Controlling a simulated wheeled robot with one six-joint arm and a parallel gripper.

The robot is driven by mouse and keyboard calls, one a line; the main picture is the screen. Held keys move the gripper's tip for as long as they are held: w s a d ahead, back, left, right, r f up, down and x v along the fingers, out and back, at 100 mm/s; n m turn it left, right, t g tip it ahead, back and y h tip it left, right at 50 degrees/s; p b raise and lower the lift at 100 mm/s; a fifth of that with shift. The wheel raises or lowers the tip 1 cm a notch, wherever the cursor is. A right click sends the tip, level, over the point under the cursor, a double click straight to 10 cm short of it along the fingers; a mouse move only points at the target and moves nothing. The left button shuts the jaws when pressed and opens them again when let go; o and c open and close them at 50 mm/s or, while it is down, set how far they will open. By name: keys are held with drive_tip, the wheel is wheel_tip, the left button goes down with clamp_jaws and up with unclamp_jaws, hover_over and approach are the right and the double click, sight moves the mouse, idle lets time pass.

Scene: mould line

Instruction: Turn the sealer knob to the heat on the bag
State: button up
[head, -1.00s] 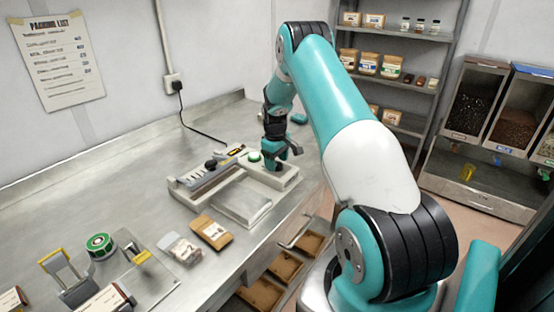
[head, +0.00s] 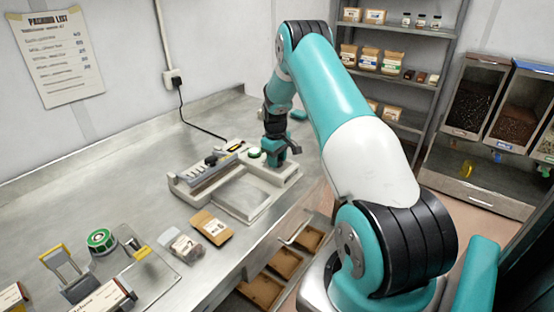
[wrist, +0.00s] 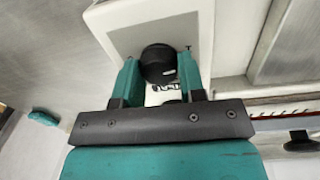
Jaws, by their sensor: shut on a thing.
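The bag sealer (head: 180,186) stands on the steel bench, with a light frame, a grey sealing bar and a round green button (head: 254,152) on its right part. In the wrist view, the round black knob (wrist: 160,58) sits on a grey panel of its light housing. My gripper (wrist: 158,72) is shut on this knob, one teal finger on each side. Small dark markings beside the knob are partly hidden and cannot be read. In the head view my gripper (head: 279,161) points down at the sealer's right end and hides the knob.
A brown pouch (head: 211,227) and a clear bag (head: 185,248) lie in front of the sealer. A green tape roll (head: 101,240) and a yellow-handled tool (head: 55,262) are at front left. Open drawers (head: 285,268) stick out below the bench edge.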

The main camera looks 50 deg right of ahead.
drive_tip(key=m+b, duration=0.2)
drive_tip(key=m, duration=0.1)
drive_tip(key=shift+f+m, duration=0.1)
drive_tip(key=shift+m, duration=0.2)
drive_tip(key=m+b, duration=0.1)
drive_tip(key=m, duration=0.2)
drive_tip(key=shift+d+m+b, duration=0.1)
drive_tip(key=shift+m+b, duration=0.2)
drive_tip(key=shift+m, duration=0.1)
drive_tip(key=m+b, duration=0.1)
drive_tip(key=m, duration=0.2)
drive_tip(key=shift+m, duration=0.3)
drive_tip(key=m+b, duration=0.1)
drive_tip(key=m, duration=0.2)
drive_tip(key=shift+m+g, duration=0.3)
drive_tip(key=m+b, duration=0.1)
drive_tip(key=m, duration=0.3)
drive_tip(key=shift+d+y, duration=0.1)
drive_tip(key=shift+y, duration=0.2)
drive_tip(key=m, duration=0.4)
drive_tip(key=shift+r+m, duration=0.2)
drive_tip(key=shift+m, duration=0.1)
drive_tip(key=o, duration=0.9)
drive_tip(key=shift+s, duration=0.1)
